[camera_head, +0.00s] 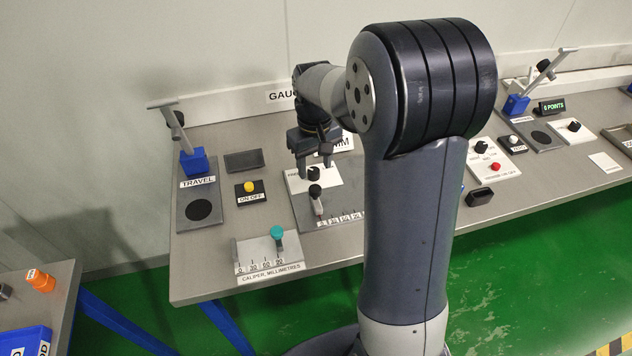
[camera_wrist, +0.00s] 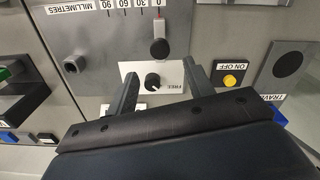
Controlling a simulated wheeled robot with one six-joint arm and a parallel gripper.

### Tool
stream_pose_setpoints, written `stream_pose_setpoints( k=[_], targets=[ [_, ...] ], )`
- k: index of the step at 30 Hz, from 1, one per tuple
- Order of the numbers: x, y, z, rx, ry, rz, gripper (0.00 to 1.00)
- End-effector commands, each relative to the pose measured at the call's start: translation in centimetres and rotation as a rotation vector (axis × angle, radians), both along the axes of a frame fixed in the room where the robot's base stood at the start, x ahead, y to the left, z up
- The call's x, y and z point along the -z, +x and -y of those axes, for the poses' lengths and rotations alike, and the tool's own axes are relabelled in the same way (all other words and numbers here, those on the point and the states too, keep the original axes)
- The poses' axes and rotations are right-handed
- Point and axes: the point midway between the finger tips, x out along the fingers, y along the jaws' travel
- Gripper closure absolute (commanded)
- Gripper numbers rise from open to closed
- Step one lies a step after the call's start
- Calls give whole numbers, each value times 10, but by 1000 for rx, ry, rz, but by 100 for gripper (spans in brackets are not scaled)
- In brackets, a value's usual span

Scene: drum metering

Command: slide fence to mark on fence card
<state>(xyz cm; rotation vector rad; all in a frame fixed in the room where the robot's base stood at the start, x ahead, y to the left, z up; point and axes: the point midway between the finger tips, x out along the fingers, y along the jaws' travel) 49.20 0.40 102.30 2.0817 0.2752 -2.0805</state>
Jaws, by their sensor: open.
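The fence is a grey slider with a black knob (camera_head: 315,191), standing at the left end of its scale in the head view. In the wrist view, which is upside down, the fence knob (camera_wrist: 159,48) sits by the 0 of the millimetre scale (camera_wrist: 95,6), beside a red line. A white plate with a black knob (camera_wrist: 152,82) reads FREE. My gripper (camera_head: 314,168) is open and empty over that plate, its fingers on either side of the FREE knob. A white card (camera_head: 346,143) behind my arm shows only "MM"; the rest is hidden.
A caliper with a teal knob (camera_head: 277,232) stands at the bench's front left. A yellow ON OFF button (camera_head: 249,187) and a travel gauge with a blue block (camera_head: 195,162) stand left of my gripper. My arm hides the bench's middle.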

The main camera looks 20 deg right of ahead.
Motion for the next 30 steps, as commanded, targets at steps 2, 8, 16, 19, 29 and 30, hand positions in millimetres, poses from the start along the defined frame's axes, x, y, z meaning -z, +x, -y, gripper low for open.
stream_pose_setpoints(
  k=[2,8,16,19,29,30],
  targets=[
    [17,-1,0,1,0,-6,50],
    [52,-1,0,1,0,-5,50],
    [73,-1,0,2,0,-1,50],
    [74,-1,0,2,0,0,50],
    [74,0,0,2,0,0,64],
    [74,0,0,2,0,0,67]
  ],
)
